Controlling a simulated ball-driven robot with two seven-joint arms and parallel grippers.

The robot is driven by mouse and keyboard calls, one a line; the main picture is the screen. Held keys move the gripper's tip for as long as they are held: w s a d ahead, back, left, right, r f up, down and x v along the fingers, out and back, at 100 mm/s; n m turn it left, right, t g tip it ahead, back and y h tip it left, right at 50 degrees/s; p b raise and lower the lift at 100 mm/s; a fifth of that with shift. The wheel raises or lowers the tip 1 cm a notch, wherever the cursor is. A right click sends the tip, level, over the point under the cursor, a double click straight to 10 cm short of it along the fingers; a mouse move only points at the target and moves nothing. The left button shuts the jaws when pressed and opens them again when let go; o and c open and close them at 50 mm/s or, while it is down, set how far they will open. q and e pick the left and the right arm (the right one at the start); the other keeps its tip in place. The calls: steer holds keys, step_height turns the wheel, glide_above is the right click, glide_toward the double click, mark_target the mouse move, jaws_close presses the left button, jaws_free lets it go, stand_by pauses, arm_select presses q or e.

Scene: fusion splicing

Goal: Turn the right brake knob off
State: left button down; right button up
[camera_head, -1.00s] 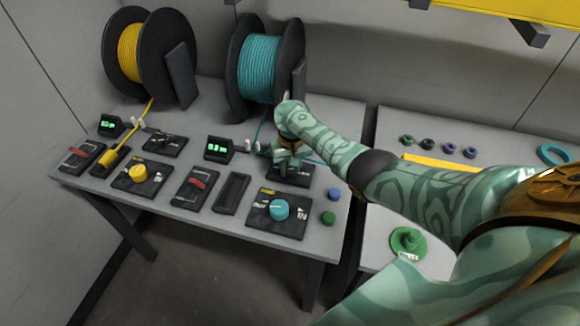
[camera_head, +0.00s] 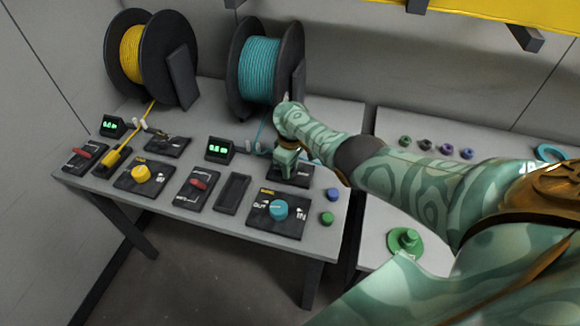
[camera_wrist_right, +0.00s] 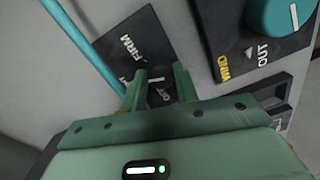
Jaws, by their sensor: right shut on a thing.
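The right brake knob (camera_wrist_right: 158,94) is small and dark with a white pointer line. It sits on a black plate (camera_wrist_right: 128,52) lettered FIRM; a second word is partly hidden. My right gripper (camera_wrist_right: 158,84) has one finger on each side of the knob and is shut on it. In the head view the right gripper (camera_head: 286,172) points down onto the black brake plate (camera_head: 300,180) below the teal reel (camera_head: 260,66), and hides the knob there. My left gripper is not in view.
A teal wind knob (camera_head: 278,210) is on a panel in front of the gripper. A green-lit display (camera_head: 219,150) stands left of it. A teal line (camera_wrist_right: 82,45) passes close beside the brake plate. Blue (camera_head: 333,194) and green (camera_head: 327,218) buttons are at the right.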

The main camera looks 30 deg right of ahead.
steer(key=n, duration=0.3)
steer(key=shift+f+n, duration=0.1)
steer(key=shift+n, duration=0.2)
steer(key=n, duration=0.4)
steer(key=shift+n, duration=0.3)
steer(key=n, duration=0.3)
steer(key=shift+n, duration=2.2)
steer(key=o, duration=1)
steer(key=shift+w, duration=0.15)
